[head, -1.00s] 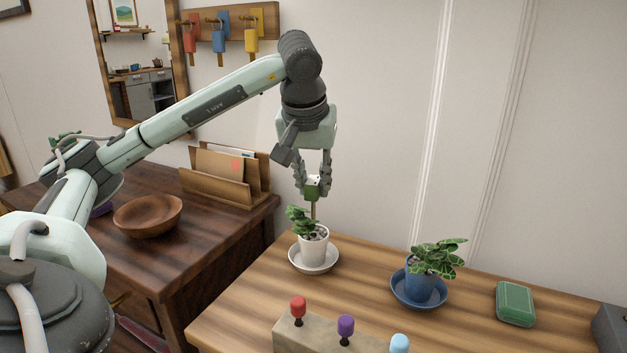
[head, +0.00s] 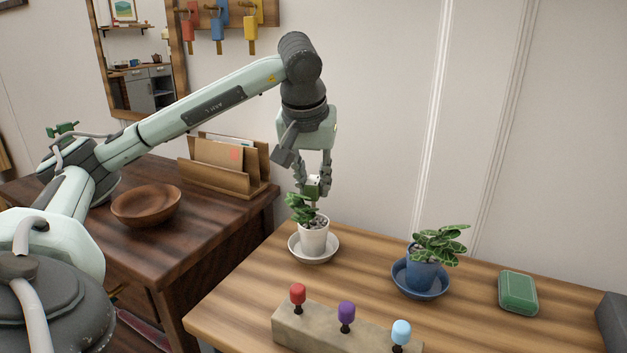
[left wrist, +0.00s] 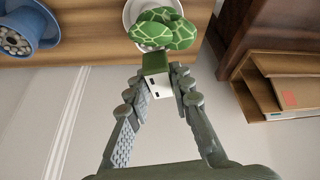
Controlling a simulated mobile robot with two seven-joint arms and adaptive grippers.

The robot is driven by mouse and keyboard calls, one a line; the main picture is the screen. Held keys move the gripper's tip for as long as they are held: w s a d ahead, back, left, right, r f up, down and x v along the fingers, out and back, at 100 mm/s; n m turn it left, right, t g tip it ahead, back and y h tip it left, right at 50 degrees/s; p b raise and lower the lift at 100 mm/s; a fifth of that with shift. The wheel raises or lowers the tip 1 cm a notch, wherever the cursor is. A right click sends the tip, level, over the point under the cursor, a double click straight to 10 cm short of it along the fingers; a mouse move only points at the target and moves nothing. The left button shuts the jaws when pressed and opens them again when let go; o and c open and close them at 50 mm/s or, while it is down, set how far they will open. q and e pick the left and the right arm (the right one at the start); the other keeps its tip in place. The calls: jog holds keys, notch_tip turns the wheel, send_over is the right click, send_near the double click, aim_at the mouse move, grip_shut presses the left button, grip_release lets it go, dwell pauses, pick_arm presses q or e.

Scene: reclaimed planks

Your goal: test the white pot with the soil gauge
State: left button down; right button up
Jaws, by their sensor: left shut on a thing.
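The white pot (head: 314,240) stands upright on a pale saucer (head: 330,251) on the light wood table and holds a small green plant (head: 300,209). My left gripper (head: 313,188) is shut on the soil gauge (head: 312,186), right above the pot. The gauge has a green body with a white face and also shows in the left wrist view (left wrist: 157,78). Its thin probe points down at the pot, beside the plant. I cannot tell whether its tip is in the soil. The leaves partly cover the pot in the left wrist view (left wrist: 165,30). My right gripper is out of view.
A blue pot (head: 424,272) with a plant stands on a blue saucer to the right. A green box (head: 518,293) lies beyond it. A block (head: 330,330) with red, purple and light blue knobs is in front. A wooden bowl (head: 146,206) and letter rack (head: 222,177) are left.

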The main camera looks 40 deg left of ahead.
pick_arm(q)
jog(key=shift+f+b, duration=0.7)
jog(key=shift+f, duration=0.4)
jog(key=c, duration=1.3)
grip_release()
jog(key=shift+o, duration=0.2)
jog(key=shift+r, duration=0.15)
jog(key=v, duration=0.6)
jog(key=shift+r, duration=0.15)
jog(key=shift+v, duration=2.75)
jog(key=shift+s, duration=0.1)
